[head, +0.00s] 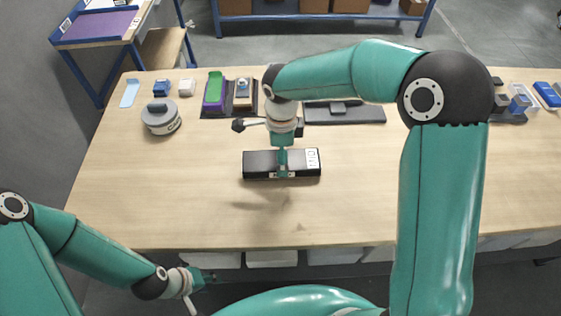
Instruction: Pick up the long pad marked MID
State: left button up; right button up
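The long black pad (258,165) has a white label on its right end; the lettering is small and looks like MID. My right gripper (283,172) points down over the pad's middle and is shut on it. The pad's shadow lies apart from it on the table, so it is held above the wood. My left gripper (204,278) is off the table's front edge at lower left, with nothing seen in it; its fingers are too small to tell open from shut.
The wooden table (150,205) is clear in front and at left. A round grey device (161,117), a purple-green block (214,92) and a dark flat tray (360,113) stand along the back. Small blue items (547,95) are at back right. A blue-framed cart (97,27) stands behind left.

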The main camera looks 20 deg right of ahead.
notch_tip(320, 180, down, 3)
jog(key=shift+w+f+p, duration=0.1)
jog(key=shift+f+p, duration=0.05)
jog(key=shift+p, duration=0.15)
jog(key=shift+c, duration=0.2)
jog(key=c, duration=1.3)
jog(key=shift+c, duration=1.3)
jog(key=shift+r, duration=0.2)
